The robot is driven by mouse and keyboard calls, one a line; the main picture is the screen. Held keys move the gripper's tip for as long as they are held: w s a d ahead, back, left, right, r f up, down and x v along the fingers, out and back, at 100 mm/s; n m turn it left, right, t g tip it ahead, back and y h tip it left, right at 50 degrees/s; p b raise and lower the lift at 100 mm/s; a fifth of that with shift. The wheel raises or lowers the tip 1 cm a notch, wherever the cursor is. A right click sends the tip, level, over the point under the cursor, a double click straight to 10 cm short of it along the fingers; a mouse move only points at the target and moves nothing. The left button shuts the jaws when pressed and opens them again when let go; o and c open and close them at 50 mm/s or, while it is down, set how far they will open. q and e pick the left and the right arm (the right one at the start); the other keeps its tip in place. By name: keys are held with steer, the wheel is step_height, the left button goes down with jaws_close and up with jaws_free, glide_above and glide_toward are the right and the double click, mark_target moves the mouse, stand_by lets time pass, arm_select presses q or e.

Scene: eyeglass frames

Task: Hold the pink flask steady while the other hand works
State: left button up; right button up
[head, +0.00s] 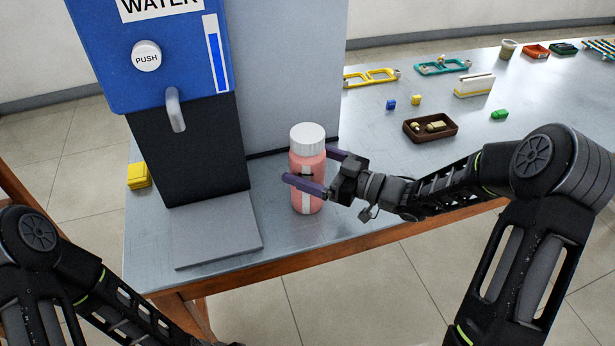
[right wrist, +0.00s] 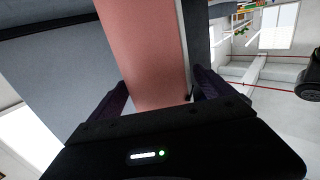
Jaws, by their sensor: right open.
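The pink flask (head: 308,168) with a white ribbed cap stands upright on the metal table, right of the water dispenser. My right gripper (head: 308,170) is around the flask at mid-height, one purple finger in front and the other behind it. Its jaws are open. In the right wrist view the pink flask (right wrist: 148,50) fills the middle, between the two dark fingers (right wrist: 160,92). I cannot tell whether either finger touches it. My left arm shows at the lower left in the head view; its gripper is out of view.
The blue water dispenser (head: 170,60) with a PUSH button (head: 147,56), spout (head: 175,108) and grey base plate (head: 215,235) stands left of the flask. A yellow block (head: 138,175) is at the table's left edge. A brown tray (head: 430,128) and small blocks lie beyond my right arm.

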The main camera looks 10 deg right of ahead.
mark_target(307, 132)
stand_by(0.4)
jaws_close()
step_height(307, 132, up, 10)
steer(key=shift+r, duration=0.1)
stand_by(1.2)
stand_by(0.5)
steer(key=c, duration=0.7)
jaws_free()
jaws_close()
